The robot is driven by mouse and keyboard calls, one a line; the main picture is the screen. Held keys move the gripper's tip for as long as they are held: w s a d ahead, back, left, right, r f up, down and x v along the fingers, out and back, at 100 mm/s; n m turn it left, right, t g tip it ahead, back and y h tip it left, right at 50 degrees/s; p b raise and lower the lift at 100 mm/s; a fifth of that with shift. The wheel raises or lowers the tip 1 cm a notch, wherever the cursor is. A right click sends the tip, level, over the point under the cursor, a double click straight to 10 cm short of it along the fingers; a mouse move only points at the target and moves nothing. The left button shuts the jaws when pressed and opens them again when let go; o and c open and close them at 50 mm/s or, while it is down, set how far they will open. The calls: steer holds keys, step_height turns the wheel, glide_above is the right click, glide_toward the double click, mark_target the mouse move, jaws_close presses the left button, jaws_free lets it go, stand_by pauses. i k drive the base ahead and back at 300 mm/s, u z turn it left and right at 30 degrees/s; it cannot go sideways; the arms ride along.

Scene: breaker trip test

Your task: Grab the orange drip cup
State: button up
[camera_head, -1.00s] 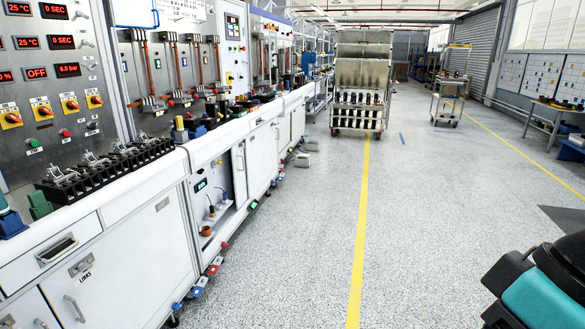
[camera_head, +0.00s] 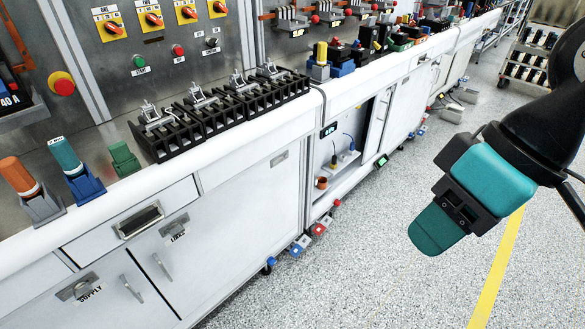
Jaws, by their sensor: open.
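A small orange-brown cup (camera_head: 321,183) stands on the floor of an open cabinet bay below the white counter, near the bay's front left corner. It looks upright and nothing touches it. My gripper (camera_head: 436,230) is at the right of the view, over the open floor and well to the right of the cup. Its teal fingers point down and left. It is open and holds nothing that I can see; one finger largely hides the other.
The bay holds plugs with blue cables (camera_head: 345,157). Red and blue pedals (camera_head: 300,243) stick out along the cabinet foot. Black breaker blocks (camera_head: 220,108) line the white counter (camera_head: 225,150). The speckled floor (camera_head: 390,290) in front is clear.

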mark_target(322, 184)
steer(key=z, duration=0.4)
steer(key=i, duration=0.85)
steer(key=z, duration=1)
steer(key=i, duration=2.35)
steer(key=u, duration=1)
steer(key=i, duration=0.3)
steer(key=u, duration=0.1)
